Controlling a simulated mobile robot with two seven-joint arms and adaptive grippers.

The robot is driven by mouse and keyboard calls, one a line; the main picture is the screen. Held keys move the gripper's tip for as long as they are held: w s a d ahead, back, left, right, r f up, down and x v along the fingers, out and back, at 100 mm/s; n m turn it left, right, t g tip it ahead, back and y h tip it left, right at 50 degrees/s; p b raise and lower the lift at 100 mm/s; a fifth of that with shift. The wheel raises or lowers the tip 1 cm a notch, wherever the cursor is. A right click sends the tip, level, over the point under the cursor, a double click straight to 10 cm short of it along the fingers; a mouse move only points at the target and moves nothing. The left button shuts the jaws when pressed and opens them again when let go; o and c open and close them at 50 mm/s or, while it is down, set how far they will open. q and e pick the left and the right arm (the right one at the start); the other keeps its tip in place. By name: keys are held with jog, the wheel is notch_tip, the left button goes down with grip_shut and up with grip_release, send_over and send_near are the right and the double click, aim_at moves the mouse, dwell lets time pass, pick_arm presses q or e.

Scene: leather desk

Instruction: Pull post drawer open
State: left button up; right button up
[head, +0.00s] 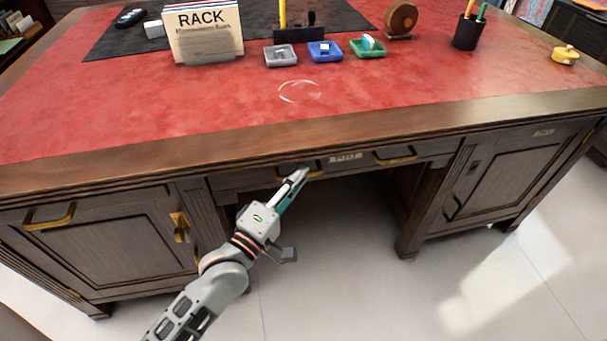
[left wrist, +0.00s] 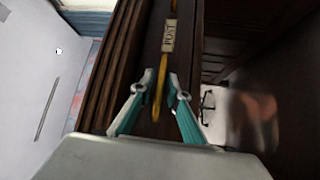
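The post drawer (head: 345,166) is the wide middle drawer under the desk top; its front looks flush with the frame. Its label, reading POST (left wrist: 169,36), sits between two brass handles. The left brass handle (head: 313,172) is partly covered by my left gripper (head: 302,174). In the left wrist view my left gripper (left wrist: 160,82) has its teal fingers spread, one on each side of the brass handle (left wrist: 158,98), with gaps visible. The right brass handle (head: 395,159) is free. My right gripper is not in view.
The desk top (head: 190,110) is red leather with a wooden edge. A rack (head: 204,32), small trays (head: 281,55), a pen cup (head: 468,32) and a yellow object (head: 565,54) stand on it. Cabinets flank the open knee space; the left one has a brass handle (head: 50,217).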

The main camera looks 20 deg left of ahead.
pick_arm(q)
jog(key=shift+w+d+r, duration=0.1)
jog(key=shift+w+d, duration=0.05)
jog(key=shift+w, duration=0.5)
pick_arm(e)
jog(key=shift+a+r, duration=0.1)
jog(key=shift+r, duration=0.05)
pick_arm(q)
grip_shut()
jog(key=shift+s+d, duration=0.1)
jog(key=shift+s, duration=0.05)
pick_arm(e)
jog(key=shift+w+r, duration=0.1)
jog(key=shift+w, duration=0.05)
